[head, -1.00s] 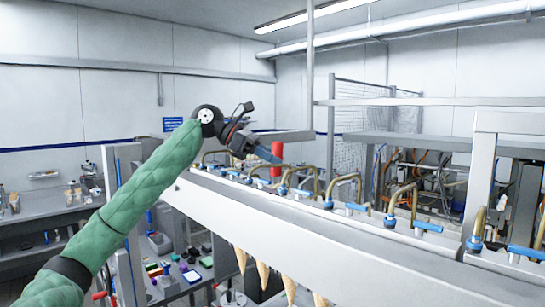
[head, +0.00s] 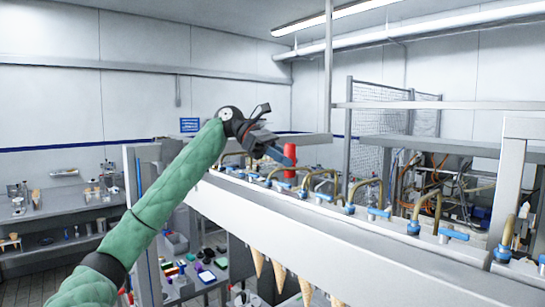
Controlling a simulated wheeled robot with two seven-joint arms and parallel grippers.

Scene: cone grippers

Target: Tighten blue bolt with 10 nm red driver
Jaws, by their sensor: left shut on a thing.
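My left gripper (head: 284,157) is above the far left part of a long white beam. It is shut on an upright red driver (head: 290,149), with its dark blue-grey fingers across the driver's middle. The driver's lower end is close to the beam's top, but I cannot tell whether it touches a bolt. Several blue fittings (head: 374,214) sit along the beam among bent brass pipes. I cannot tell which is the blue bolt. My right gripper is not in view.
The white beam (head: 330,245) runs from centre to lower right, with several tan cones (head: 278,273) hanging below. Brass pipes (head: 428,202) rise from its top. A grey workbench (head: 70,215) with small items stands at left. A wire mesh fence (head: 378,135) stands behind.

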